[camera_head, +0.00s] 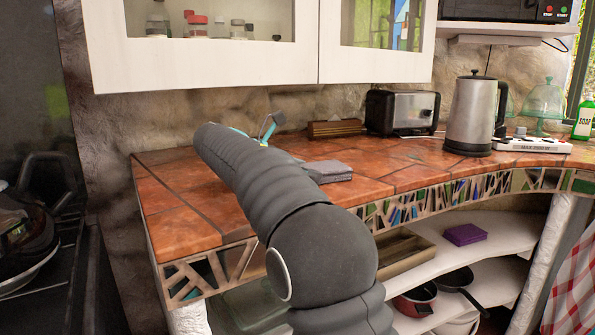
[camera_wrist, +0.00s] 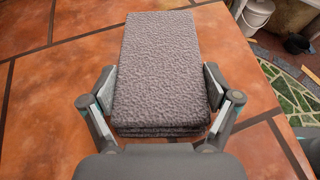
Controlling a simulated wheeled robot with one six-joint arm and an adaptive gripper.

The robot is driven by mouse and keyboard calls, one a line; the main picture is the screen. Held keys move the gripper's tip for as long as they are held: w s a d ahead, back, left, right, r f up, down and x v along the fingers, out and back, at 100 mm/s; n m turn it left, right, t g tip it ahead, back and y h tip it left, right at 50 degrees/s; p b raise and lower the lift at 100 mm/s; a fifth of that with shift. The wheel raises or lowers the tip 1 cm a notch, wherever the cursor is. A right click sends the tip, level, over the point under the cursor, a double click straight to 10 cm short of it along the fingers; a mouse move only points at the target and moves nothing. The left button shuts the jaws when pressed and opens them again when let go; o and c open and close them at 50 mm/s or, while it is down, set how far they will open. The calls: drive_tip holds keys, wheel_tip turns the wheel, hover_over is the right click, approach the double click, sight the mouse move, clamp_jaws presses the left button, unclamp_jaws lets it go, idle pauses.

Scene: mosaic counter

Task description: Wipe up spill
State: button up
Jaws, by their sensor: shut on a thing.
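A grey, textured folded cloth (camera_wrist: 160,65) lies between the two fingers of my gripper (camera_wrist: 160,95) in the wrist view. The fingers touch its left and right sides, so my gripper is shut on it. In the head view the cloth (camera_head: 330,171) shows at the counter top, partly behind my dark arm. I can make out no spill in either view.
A toaster (camera_head: 403,112), a steel kettle (camera_head: 472,113) and a white power strip (camera_head: 533,145) stand at the back right. A brown wooden rack (camera_head: 334,128) is by the wall. White cabinets (camera_head: 205,50) hang above. The counter's left part is clear.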

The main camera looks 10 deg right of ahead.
sight(327, 167)
drive_tip(key=shift+s+d, duration=0.1)
drive_tip(key=shift+d, duration=2.3)
drive_tip(key=shift+d+r, duration=0.15)
drive_tip(key=shift+r, duration=0.05)
wheel_tip(327, 167, up, 7)
drive_tip(key=shift+f, duration=0.1)
drive_tip(key=shift+r, duration=0.45)
